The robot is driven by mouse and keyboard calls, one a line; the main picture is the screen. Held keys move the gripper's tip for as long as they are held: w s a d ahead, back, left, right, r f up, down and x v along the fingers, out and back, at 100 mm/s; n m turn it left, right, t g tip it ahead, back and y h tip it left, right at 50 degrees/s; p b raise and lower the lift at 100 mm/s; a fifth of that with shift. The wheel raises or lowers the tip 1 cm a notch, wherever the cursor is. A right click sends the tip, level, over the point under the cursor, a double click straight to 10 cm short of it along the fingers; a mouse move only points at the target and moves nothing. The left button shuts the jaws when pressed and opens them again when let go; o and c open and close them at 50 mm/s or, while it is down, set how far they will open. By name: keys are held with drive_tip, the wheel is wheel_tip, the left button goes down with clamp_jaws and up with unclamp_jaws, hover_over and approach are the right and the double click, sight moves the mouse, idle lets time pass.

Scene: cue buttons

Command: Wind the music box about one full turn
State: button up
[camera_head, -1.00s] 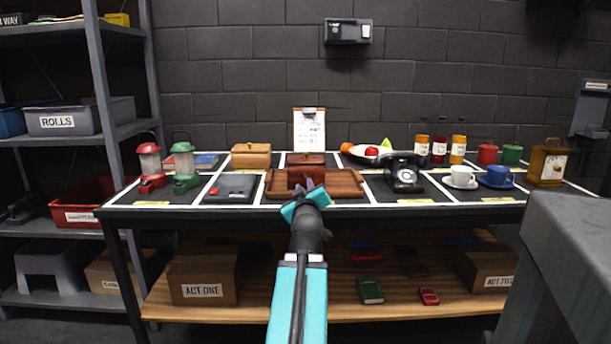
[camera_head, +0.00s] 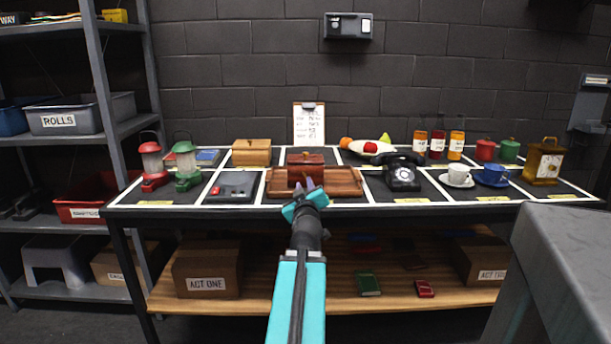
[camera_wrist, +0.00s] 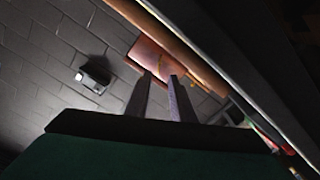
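A dark red-brown wooden box (camera_head: 306,159), which looks like the music box, stands at the middle of the table by a brown wooden tray (camera_head: 342,182). A smaller brown block shape shows in front of it, partly behind my gripper; I cannot make out a crank or key. A reddish-brown surface (camera_wrist: 153,54), likely the box, shows beyond the fingertips.
A light wooden box (camera_head: 251,153) and a dark flat case (camera_head: 232,186) are left of the tray. A black telephone (camera_head: 402,173) and cups are right. A grey block (camera_head: 565,240) stands near at right. Cartons lie on the lower shelf.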

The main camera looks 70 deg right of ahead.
sight(306, 176)
drive_tip(key=shift+d+r+p, duration=0.1)
drive_tip(key=shift+d+p, duration=0.05)
drive_tip(key=shift+p, duration=0.65)
drive_tip(key=shift+d, duration=0.2)
drive_tip(key=shift+x, duration=2.6)
clamp_jaws()
